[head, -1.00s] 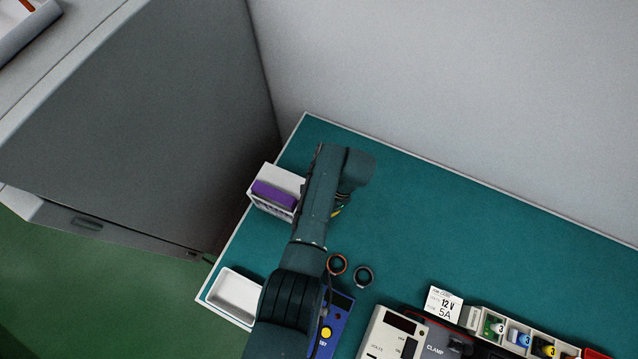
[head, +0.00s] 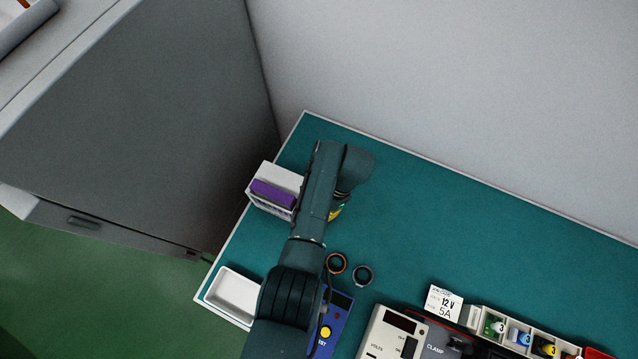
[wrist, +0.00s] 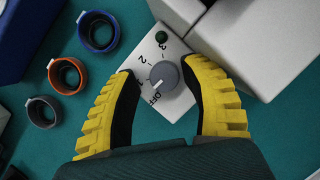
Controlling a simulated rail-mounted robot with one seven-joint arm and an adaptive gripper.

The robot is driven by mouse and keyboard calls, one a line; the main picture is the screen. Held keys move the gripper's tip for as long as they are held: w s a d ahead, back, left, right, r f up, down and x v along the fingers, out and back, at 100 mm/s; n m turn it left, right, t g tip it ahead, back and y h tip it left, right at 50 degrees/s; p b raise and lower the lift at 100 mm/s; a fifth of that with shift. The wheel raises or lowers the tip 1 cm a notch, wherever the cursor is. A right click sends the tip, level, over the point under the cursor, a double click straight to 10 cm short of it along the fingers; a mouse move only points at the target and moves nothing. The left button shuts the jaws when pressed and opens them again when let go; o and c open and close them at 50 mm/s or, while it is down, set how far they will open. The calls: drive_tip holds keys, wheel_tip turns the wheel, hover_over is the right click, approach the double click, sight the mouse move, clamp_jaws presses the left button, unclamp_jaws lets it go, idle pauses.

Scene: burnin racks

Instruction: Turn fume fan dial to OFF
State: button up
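The fume fan dial (wrist: 165,76) is a round grey knob on a white panel (wrist: 178,103) in the wrist view. The panel has marks 3, 2 and OFF, and a dark green round spot beyond the dial. The knob's white pointer line points to the lower left, close to the OFF mark; I cannot tell if it is exactly on it. My gripper (wrist: 160,70) is open, with its yellow-ribbed fingers on either side of the dial. The right fingertip is close to the knob; contact is unclear. In the head view my arm hides the dial.
Several rings, one orange (head: 336,263) and one grey (head: 363,275), lie on the teal bench near my arm. A white box with a purple block (head: 273,194) and a white tray (head: 232,296) stand at the left edge. A blue unit (head: 331,325) is close by.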

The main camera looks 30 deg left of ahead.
drive_tip(key=shift+w+a+r, duration=0.1)
drive_tip(key=shift+w+a, duration=0.05)
drive_tip(key=v, duration=0.8)
